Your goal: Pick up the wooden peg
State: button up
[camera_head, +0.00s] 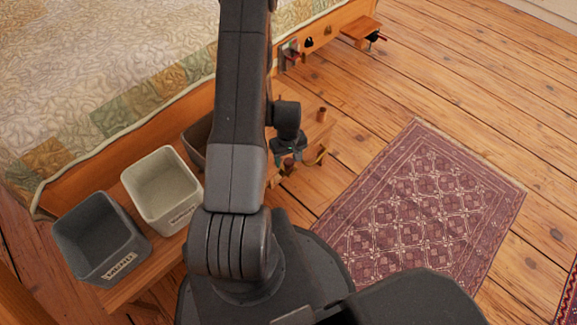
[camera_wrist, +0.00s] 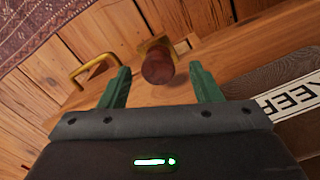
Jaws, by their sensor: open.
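The wooden peg (camera_wrist: 157,68) is a short, dark reddish-brown cylinder in the wrist view, its round end towards the camera. A brown peg-like cylinder (camera_head: 321,115) also shows at the bench's far right end in the head view. My gripper (camera_wrist: 158,82) is open, with one green finger left of the peg and the other right of it. The peg appears between or just beyond the fingertips, with a gap on both sides; I cannot tell the depth. In the head view my gripper (camera_head: 290,150) hangs over the bench, partly hidden by my arm.
A wooden bench (camera_head: 140,268) carries a dark grey bin (camera_head: 100,238), a light grey bin (camera_head: 163,190) and another bin (camera_head: 195,140) partly behind my arm. A brass handle (camera_wrist: 92,70) and brass plate (camera_wrist: 155,44) lie near the peg. A bed (camera_head: 120,70) stands behind; a rug (camera_head: 425,200) lies right.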

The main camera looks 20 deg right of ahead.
aim_at(289, 161)
notch_tip(289, 161, down, 4)
jog(key=shift+d+r+b, duration=0.15)
jog(key=shift+r+b, duration=0.1)
jog(key=shift+b, duration=0.15)
jog(key=shift+r, duration=0.1)
jog(key=c, duration=1)
jog(key=shift+c, duration=0.2)
